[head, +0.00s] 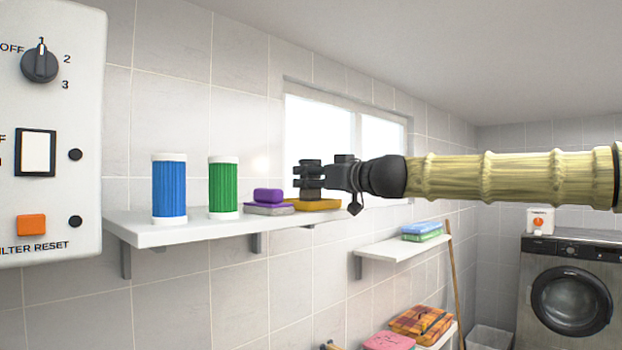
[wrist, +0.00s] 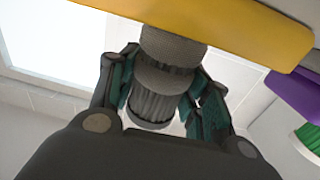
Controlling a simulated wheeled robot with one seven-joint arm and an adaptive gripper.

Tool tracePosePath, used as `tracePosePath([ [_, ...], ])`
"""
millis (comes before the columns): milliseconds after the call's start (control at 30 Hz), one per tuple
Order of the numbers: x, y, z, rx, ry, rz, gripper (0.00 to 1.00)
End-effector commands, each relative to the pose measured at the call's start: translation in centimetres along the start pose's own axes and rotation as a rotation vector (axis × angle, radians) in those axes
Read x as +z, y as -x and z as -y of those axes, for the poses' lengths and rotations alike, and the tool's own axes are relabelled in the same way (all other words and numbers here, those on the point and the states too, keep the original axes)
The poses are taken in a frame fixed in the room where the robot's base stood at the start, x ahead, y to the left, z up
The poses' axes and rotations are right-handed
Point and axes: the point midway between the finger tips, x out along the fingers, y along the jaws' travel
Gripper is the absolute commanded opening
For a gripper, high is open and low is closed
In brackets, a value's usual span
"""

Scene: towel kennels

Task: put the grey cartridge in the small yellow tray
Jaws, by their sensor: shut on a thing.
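My gripper (head: 309,181) reaches in from the right over the far end of the wall shelf. It is shut on the grey cartridge (wrist: 165,80), whose ribbed side and bands show between the fingers in the wrist view. In the head view the cartridge (head: 312,194) shows only in part, upright, its lower end right at the small yellow tray (head: 327,204). The tray's edge also shows in the wrist view (wrist: 235,28). I cannot tell whether the cartridge touches the tray floor.
The purple block is close beside the yellow tray. A control panel (head: 50,140) is at the left.

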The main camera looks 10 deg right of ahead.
Motion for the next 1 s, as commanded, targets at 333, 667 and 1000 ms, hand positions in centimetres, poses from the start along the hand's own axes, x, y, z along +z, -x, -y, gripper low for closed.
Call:
tracePosePath([
  [333, 0.0, 0.0, 0.0, 0.0, 0.001, 0.0, 0.55],
  [667, 0.1, 0.0, 0.0, 0.0, 0.001, 0.0, 0.73],
  [1000, 0.0, 1.4, 0.0, 0.0, 0.003, -0.001, 0.73],
])
